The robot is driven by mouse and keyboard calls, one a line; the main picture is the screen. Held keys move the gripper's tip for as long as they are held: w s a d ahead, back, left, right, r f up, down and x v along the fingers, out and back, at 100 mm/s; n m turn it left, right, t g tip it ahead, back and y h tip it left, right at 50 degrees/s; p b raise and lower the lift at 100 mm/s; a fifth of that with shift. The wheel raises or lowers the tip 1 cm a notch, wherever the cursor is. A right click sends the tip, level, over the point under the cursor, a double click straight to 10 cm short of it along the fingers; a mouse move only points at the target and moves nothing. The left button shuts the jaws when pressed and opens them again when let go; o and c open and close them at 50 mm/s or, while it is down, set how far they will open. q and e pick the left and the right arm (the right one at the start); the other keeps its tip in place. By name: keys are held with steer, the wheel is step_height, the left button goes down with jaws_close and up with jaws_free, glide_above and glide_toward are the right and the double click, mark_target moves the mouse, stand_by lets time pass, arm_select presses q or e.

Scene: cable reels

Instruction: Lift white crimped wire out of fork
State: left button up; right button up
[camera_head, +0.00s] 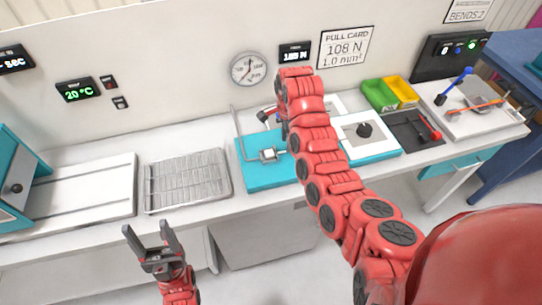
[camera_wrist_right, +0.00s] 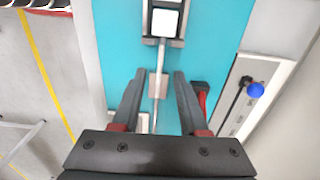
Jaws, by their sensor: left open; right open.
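In the right wrist view, a thin pale wire (camera_wrist_right: 162,60) runs from a grey metal fork (camera_wrist_right: 163,41) with a white block down over a teal base. My right gripper (camera_wrist_right: 159,77) is open, with the wire between its fingers. I see no finger closed on it, and cannot tell the height gap. In the head view, the fork (camera_head: 268,154) stands on the teal base (camera_head: 258,180), left of my right arm. The arm hides most of the right gripper there. My left gripper (camera_head: 146,228) is open and empty in front of the bench.
A wire rack (camera_head: 187,181) lies on the bench left of the teal base.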

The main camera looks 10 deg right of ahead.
steer(key=shift+s+f+p, duration=0.15)
steer(key=shift+f+p, duration=0.3)
steer(key=shift+p, duration=0.4)
step_height(320, 180, down, 2)
steer(key=shift+f+p, duration=0.25)
steer(key=shift+p, duration=0.2)
steer(key=shift+f, duration=0.3)
jaws_close()
